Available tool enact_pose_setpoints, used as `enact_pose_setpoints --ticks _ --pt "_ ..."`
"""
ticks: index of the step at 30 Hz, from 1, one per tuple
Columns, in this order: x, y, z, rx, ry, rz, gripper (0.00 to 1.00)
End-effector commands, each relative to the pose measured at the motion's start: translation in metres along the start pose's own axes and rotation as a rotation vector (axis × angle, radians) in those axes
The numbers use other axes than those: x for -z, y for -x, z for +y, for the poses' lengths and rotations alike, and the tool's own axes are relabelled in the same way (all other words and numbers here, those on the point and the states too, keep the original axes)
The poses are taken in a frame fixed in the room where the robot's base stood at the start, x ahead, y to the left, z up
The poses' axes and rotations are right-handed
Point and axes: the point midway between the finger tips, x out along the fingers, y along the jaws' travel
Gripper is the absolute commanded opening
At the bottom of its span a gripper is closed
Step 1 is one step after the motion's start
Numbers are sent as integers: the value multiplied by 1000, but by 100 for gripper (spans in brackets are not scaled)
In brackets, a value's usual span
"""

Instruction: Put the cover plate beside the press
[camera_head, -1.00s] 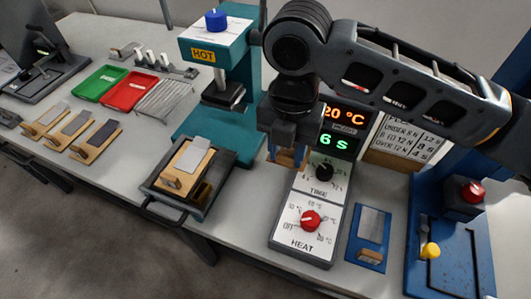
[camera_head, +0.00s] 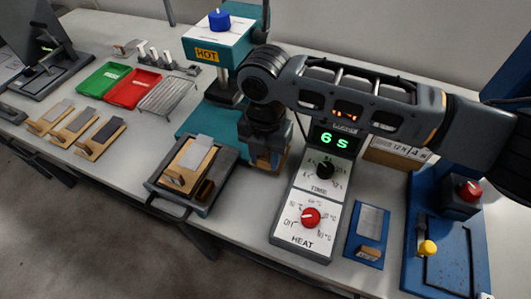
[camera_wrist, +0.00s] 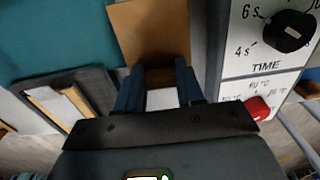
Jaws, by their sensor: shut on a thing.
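My gripper (camera_head: 265,165) is shut on a flat brown plate, which I take for the cover plate (camera_wrist: 150,30). In the wrist view it extends out beyond the two dark blue fingers (camera_wrist: 160,85). In the head view only bits of brown show around the fingers, and the arm hides the rest. The teal press (camera_head: 218,42) with a HOT label and blue knob stands behind and left of my gripper. My gripper is at the right edge of the press's teal base (camera_head: 200,122). I cannot tell whether the plate touches the table.
A dark tray (camera_head: 160,190) holding a wooden piece with a grey strip lies left of my gripper. The control box (camera_head: 305,215) with TIME and HEAT dials is close on the right. A blue plate (camera_head: 368,228) and blue fixture (camera_head: 440,265) lie further right.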

Motion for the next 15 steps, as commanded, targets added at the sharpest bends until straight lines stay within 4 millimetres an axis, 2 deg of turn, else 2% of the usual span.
enact_pose_setpoints --ticks 15 --pt "0 -12 0 -1 -1 0 8"
